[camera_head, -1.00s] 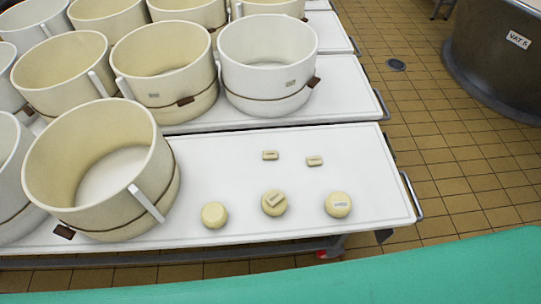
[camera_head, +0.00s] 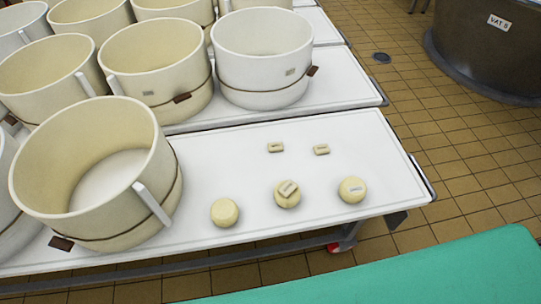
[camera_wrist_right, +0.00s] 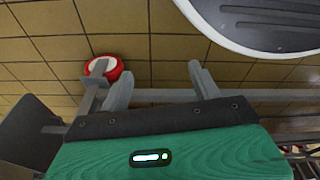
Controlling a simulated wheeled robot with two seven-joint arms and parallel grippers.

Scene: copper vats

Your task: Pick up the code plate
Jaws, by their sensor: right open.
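Several small cream plates lie on the white table (camera_head: 385,165) in the head view, and I cannot tell which is the code plate. One plate (camera_head: 276,147) and another plate (camera_head: 321,150) lie flat on the table top, apart from each other. A third plate (camera_head: 288,188) lies tilted on top of a round cream piece (camera_head: 287,199). A second round piece (camera_head: 352,186) to its right bears a pale label. A plain round piece (camera_head: 225,212) is on the left. My right gripper (camera_wrist_right: 158,88) is open and empty in the wrist view. My left gripper is out of view.
Large cream tubs, one near tub (camera_head: 95,170) among them, crowd the left and back. A dark vat (camera_head: 490,50) stands on the tiled floor at the right. A red-and-white wheel (camera_wrist_right: 103,68) shows beyond my right gripper. The table's right end is clear.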

